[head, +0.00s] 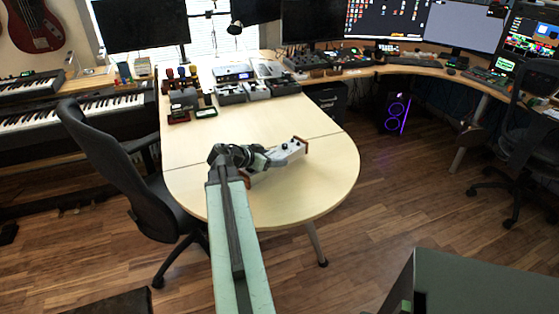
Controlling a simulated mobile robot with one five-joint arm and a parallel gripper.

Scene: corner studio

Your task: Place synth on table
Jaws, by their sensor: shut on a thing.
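The synth (287,152) is a small light grey unit with reddish-brown ends and a few dark knobs. It is at my gripper (268,158), over the rounded near end of the light wood table (320,180). My gripper is shut on the synth from its left side. The synth looks slightly tilted. I cannot tell whether it touches the tabletop or hangs just above it. Part of the synth is hidden behind my gripper.
Several small devices (230,92) stand at the table's far end. The middle and right of the tabletop are clear. A black office chair (120,165) stands close to the table's left edge. A desk (420,70) with monitors runs along the back right.

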